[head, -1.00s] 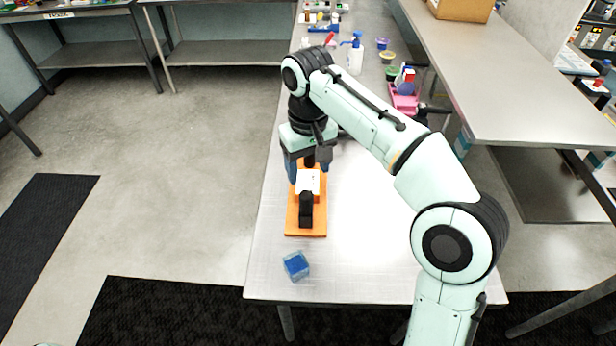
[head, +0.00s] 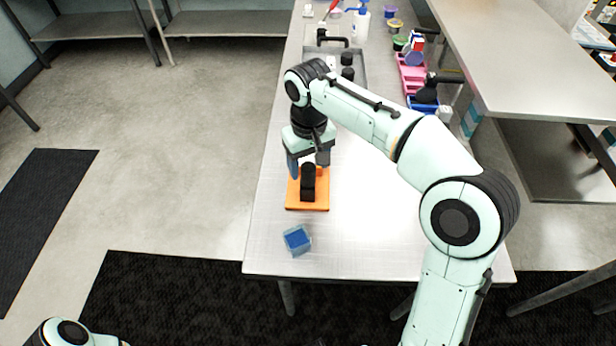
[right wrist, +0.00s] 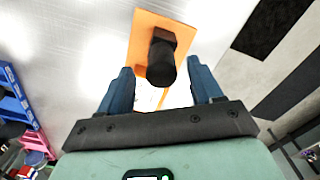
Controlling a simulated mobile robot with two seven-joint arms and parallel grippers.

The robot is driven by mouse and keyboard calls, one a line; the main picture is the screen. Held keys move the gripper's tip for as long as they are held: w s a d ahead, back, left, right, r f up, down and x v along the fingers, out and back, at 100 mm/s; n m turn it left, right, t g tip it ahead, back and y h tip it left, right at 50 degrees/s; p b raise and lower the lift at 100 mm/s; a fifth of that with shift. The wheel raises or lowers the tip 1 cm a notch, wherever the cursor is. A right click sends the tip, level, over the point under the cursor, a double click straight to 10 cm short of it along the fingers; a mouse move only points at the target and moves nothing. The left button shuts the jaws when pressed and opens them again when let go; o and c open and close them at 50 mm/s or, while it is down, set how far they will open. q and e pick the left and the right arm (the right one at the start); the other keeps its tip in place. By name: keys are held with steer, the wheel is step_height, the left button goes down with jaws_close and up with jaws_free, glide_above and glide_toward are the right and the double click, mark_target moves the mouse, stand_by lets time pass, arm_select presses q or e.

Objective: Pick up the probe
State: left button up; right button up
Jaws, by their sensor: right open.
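A black upright piece, probably the probe (head: 308,185), stands on an orange plate (head: 293,200) on the table. In the right wrist view the black piece (right wrist: 161,62) shows with a round dark end towards the camera, over the orange plate (right wrist: 146,30). My right gripper (head: 308,165) is over the plate, at the back of the black piece. In the right wrist view its blue fingers (right wrist: 160,78) are apart, with the black piece showing between and beyond their tips. I cannot tell whether they touch it. My left gripper is out of view.
A blue cube-shaped container (head: 297,240) stands in front of the plate, near the table's front edge. A grey tray (head: 358,70) with dark items lies behind my right arm. Pink bins (head: 411,76) and a blue bin (head: 424,104) line the right side. The front middle is clear.

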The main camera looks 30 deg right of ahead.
steer(key=shift+a+f, duration=0.1)
steer(key=shift+f, duration=1.45)
jaws_close()
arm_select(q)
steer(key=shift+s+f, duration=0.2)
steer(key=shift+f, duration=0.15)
arm_select(e)
steer(key=shift+r, duration=0.2)
step_height(320, 180, up, 10)
steer(key=shift+r+p, duration=0.15)
steer(key=shift+p, duration=1.05)
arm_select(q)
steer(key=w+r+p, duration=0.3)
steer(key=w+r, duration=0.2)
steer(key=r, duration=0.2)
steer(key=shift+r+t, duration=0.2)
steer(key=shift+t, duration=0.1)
arm_select(e)
step_height(320, 180, up, 9)
steer(key=shift+r, duration=0.2)
